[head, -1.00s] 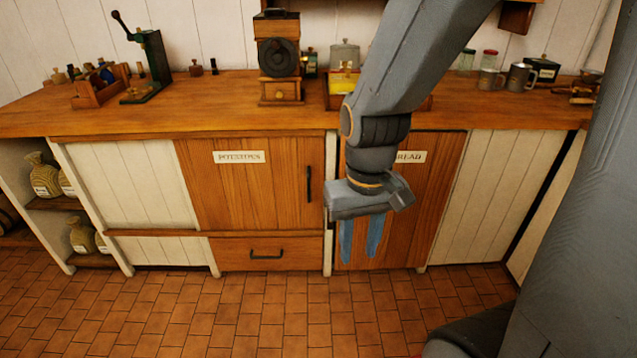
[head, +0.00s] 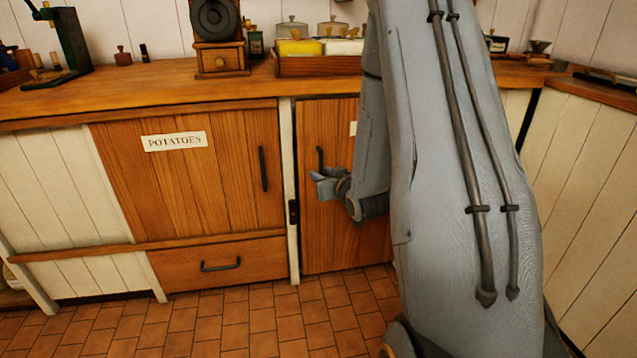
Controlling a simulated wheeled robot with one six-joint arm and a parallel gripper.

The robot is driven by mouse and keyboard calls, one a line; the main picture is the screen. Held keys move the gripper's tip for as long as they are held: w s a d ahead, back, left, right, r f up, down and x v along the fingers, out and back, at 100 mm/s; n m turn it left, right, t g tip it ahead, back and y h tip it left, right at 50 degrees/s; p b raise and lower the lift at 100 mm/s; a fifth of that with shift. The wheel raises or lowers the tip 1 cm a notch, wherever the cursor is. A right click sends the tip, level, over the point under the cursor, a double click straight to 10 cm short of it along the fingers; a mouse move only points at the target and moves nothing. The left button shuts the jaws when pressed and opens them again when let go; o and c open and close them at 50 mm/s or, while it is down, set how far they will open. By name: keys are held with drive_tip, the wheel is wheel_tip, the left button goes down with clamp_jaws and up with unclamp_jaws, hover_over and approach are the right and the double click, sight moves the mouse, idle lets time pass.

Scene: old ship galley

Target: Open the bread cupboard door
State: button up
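The bread cupboard door (head: 340,240) is the wooden door right of the white post, below the counter. It looks shut in its frame. Its dark upright handle (head: 320,157) is near the door's left edge, with its top showing. My gripper (head: 318,184) is in front of the door at the handle's lower part and hides it. The fingers point left. I cannot tell whether they are around the handle or only beside it, or how far apart they are. My arm covers the door's right side and most of its label (head: 352,128).
The potatoes door (head: 205,185) with its own handle is to the left, above a drawer (head: 220,265). A dark metal plate (head: 293,212) is on the post. The counter (head: 130,95) holds a grinder (head: 218,60) and a wooden tray (head: 315,66). Tiled floor is free in front.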

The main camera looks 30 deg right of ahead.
sight(322, 167)
drive_tip(key=shift+w+d+f+t+b, duration=0.4)
drive_tip(key=shift+w+d+b, duration=0.25)
drive_tip(key=shift+w, duration=0.8)
drive_tip(key=shift+w+d+f+t+b, duration=0.3)
drive_tip(key=shift+w+d+t+b, duration=0.4)
drive_tip(key=shift+w, duration=0.7)
drive_tip(key=shift+w+d+f+t+b, duration=0.45)
drive_tip(key=shift+w+b, duration=0.3)
drive_tip(key=shift+w, duration=0.7)
drive_tip(key=shift+r, duration=0.1)
clamp_jaws()
